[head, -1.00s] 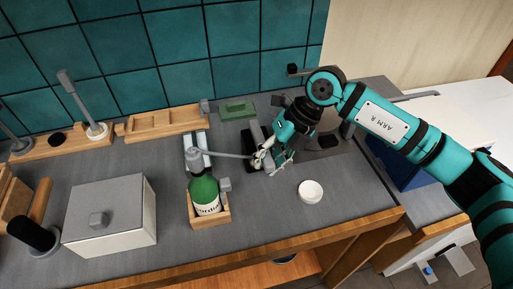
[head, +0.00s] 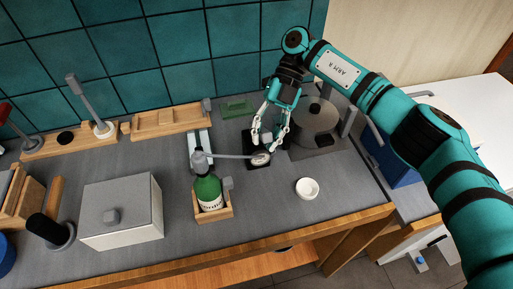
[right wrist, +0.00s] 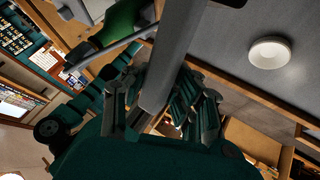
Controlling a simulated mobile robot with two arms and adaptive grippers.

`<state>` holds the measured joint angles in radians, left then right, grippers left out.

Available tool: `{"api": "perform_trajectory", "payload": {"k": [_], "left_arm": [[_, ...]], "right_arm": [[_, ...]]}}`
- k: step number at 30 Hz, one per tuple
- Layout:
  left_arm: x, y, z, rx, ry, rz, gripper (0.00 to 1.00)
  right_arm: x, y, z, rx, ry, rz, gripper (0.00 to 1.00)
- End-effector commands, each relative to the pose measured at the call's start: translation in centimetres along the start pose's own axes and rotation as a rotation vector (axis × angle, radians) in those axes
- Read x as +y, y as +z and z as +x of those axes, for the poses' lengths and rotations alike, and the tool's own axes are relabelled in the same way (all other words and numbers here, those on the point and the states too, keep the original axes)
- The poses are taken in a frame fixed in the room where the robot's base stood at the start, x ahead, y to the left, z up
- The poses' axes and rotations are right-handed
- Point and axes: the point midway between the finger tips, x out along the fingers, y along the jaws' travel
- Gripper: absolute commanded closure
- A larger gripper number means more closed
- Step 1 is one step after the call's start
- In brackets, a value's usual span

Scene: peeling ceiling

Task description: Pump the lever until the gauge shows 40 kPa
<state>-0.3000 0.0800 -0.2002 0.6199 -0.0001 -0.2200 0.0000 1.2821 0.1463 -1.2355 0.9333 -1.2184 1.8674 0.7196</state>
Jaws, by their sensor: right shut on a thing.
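The pump has a black base (head: 254,165) on the worktop, behind the green bottle and to its right. A small round pale face (head: 261,158), which looks like the gauge, sits on it; its reading is too small to tell. My right gripper (head: 270,143) is just above and behind this face, its fingers pointing down. In the right wrist view a thick grey bar (right wrist: 172,55), seemingly the lever, runs between the fingers, and the gripper is shut on it. The fingers hide most of the lever in the head view. My left gripper is not in view.
A green bottle (head: 207,189) stands in a wooden holder, with a thin grey rod (head: 230,156) reaching from beside it towards the pump. A grey box (head: 122,210) stands left.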

Motion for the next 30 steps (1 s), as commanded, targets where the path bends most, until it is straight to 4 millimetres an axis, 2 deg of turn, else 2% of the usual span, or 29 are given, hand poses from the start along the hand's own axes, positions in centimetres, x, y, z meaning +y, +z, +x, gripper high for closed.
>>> {"api": "perform_trajectory", "payload": {"k": [7, 11, 16, 22, 30], "left_arm": [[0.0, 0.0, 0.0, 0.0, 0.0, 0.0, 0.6], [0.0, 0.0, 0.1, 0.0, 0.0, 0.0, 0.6], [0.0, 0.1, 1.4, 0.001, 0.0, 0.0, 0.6], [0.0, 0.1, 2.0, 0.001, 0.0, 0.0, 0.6], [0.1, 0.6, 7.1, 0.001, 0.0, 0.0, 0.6]], "right_arm": [[0.1, -0.1, -0.1, -0.014, 0.006, -0.01, 1.0], [-0.5, 0.0, 0.8, -0.089, 0.006, -0.056, 1.0], [-1.4, 0.6, 2.5, -0.213, 0.006, -0.127, 1.0], [-1.7, 0.7, 3.0, -0.277, 0.007, -0.163, 1.0], [-3.3, 2.2, 5.7, -0.475, 0.005, -0.28, 1.0]]}}
